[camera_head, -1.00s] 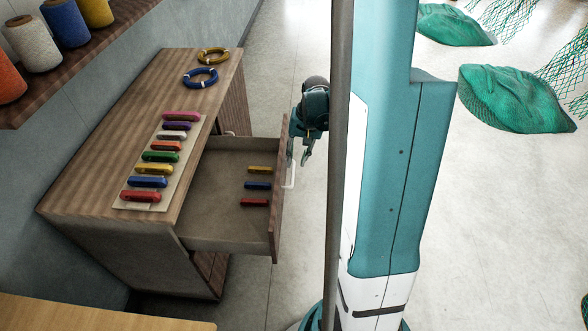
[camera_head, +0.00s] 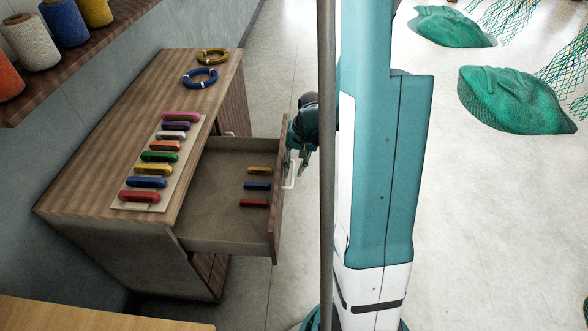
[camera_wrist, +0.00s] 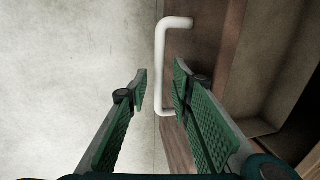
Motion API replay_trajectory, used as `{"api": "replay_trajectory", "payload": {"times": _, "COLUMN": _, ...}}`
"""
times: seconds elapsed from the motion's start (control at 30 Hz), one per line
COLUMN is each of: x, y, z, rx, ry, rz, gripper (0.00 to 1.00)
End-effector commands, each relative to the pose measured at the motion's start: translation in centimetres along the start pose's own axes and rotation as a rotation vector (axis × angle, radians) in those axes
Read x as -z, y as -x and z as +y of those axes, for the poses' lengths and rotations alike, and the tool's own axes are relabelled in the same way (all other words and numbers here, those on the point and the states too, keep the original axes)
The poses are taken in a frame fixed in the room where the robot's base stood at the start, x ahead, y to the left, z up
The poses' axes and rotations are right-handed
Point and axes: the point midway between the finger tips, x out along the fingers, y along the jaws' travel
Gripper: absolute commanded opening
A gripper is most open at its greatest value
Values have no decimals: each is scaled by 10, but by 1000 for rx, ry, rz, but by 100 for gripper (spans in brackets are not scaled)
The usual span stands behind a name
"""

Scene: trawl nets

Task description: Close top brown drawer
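The top brown drawer (camera_head: 225,200) is pulled out of the wooden cabinet (camera_head: 165,262). Its front panel (camera_head: 277,215) faces right and carries a white handle (camera_head: 290,178). My gripper (camera_head: 296,172) is at the outer side of that panel, right by the handle. In the wrist view, my gripper's fingers (camera_wrist: 160,88) are apart, with the white handle (camera_wrist: 159,62) between and just beyond the tips. One finger lies near the drawer front (camera_wrist: 200,40). Contact with the handle cannot be told.
Several coloured handles lie on a board (camera_head: 130,203) on the cabinet top, with a blue ring (camera_head: 200,78) and a yellow ring (camera_head: 212,56) behind. A few small coloured pieces lie in the drawer. Green nets (camera_head: 515,98) lie on the floor at right.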

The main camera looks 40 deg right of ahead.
Motion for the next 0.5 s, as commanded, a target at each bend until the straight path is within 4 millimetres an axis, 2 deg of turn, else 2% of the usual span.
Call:
{"api": "replay_trajectory", "payload": {"times": 0.03, "x": 0, "y": 0, "z": 0, "rx": 0, "ry": 0, "rz": 0, "gripper": 20}}
{"api": "replay_trajectory", "payload": {"times": 0.2, "x": 0, "y": 0, "z": 0, "rx": 0, "ry": 0, "rz": 0, "gripper": 0}}
{"api": "replay_trajectory", "payload": {"times": 0.5, "x": 0, "y": 0, "z": -2, "rx": 0, "ry": 1, "rz": 0, "gripper": 0}}
